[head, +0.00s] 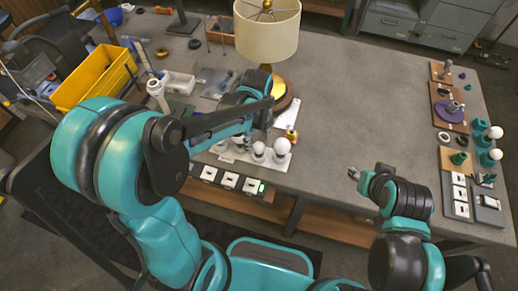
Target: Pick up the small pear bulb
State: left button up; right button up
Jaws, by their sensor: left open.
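Several white bulbs stand in a row on a white holder (238,156) near the table's front edge. The two largest that show are a round bulb (281,146) at the right end and a smaller bulb (258,148) beside it. Smaller bulbs to the left are partly hidden, and I cannot tell for sure which is the small pear bulb. My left gripper (258,131) is open just above and behind the row; its fingers are partly hidden by my arm. My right gripper (355,173) is low at the right by the table edge, and its fingers do not show clearly.
A yellow bin (95,78) is at the left. Boards with parts and bulbs (453,158) line the right edge. The table's middle right is clear.

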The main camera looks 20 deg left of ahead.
aim_at(259, 150)
pick_arm(q)
notch_tip(259, 150, down, 2)
jog(key=shift+f+b, duration=0.1)
jog(key=shift+b, duration=0.25)
jog(key=f, duration=0.1)
jog(key=f+b, duration=0.1)
jog(key=f, duration=0.1)
jog(key=f+b, duration=0.1)
jog(key=f, duration=0.1)
jog(key=shift+w+d+f, duration=0.2)
jog(key=shift+w+d, duration=0.05)
jog(key=shift+w, duration=0.1)
jog(key=shift+r, duration=0.1)
jog(key=shift+c, duration=0.4)
jog(key=c, duration=1)
